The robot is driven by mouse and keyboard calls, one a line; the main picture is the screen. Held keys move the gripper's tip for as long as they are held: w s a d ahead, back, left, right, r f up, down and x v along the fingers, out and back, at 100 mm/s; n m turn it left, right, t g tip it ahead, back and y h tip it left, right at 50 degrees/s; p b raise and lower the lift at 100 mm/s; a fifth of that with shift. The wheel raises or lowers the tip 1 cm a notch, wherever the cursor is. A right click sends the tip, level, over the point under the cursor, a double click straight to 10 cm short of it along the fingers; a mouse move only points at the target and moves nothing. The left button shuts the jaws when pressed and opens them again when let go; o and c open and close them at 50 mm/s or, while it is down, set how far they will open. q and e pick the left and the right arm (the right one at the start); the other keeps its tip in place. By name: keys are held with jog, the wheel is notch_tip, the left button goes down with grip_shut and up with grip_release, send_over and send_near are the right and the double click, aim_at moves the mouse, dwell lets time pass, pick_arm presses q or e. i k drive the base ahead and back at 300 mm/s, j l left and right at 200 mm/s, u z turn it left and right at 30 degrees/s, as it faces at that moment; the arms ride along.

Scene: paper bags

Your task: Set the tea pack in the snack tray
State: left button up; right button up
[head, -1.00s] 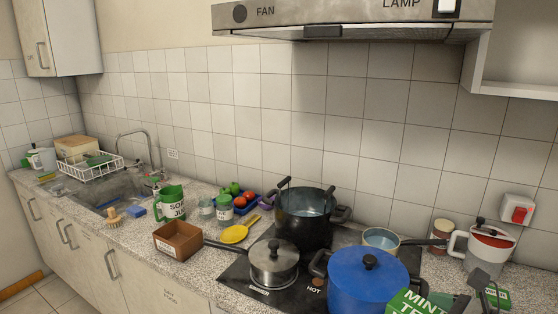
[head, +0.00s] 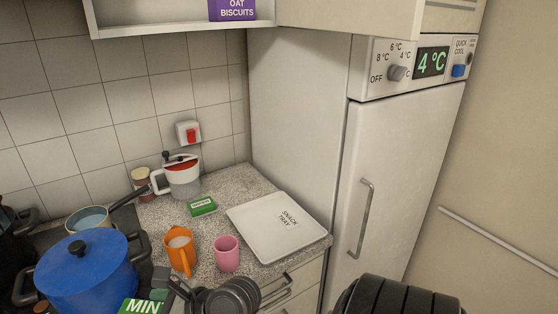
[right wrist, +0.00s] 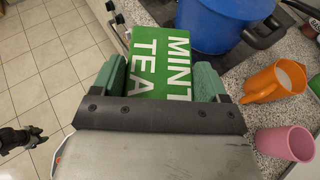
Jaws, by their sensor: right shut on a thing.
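The green mint tea pack (head: 138,306) with white letters is at the bottom edge of the head view, partly cut off. In the right wrist view the tea pack (right wrist: 160,62) sits between the green fingers of my right gripper (right wrist: 158,80), which is shut on it. In the head view my right gripper (head: 164,285) is in front of the counter, near the blue pot. The white snack tray (head: 278,228), labelled SNACK TRAY, lies flat on the counter by the fridge, to the right of the gripper. No pack shows in it.
An orange mug (head: 180,251) and a pink cup (head: 227,254) stand between my right gripper and the tray. A small green box (head: 202,206) lies behind the mugs. The blue pot (head: 85,270) is at left. The fridge (head: 400,170) borders the counter on the right.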

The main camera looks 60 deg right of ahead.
aim_at(284, 235)
jog(key=j+z, duration=0.1)
jog(key=z, duration=0.3)
jog(key=i+j+z, duration=0.15)
jog(key=z, duration=0.25)
jog(key=j+z, duration=0.1)
jog(key=z, duration=0.3)
jog(key=j+z, duration=0.15)
jog(key=z, duration=0.2)
jog(key=i+j, duration=0.25)
jog(key=j, duration=0.15)
jog(key=i+j, duration=0.3)
jog(key=j+z, duration=0.05)
jog(key=j, duration=0.05)
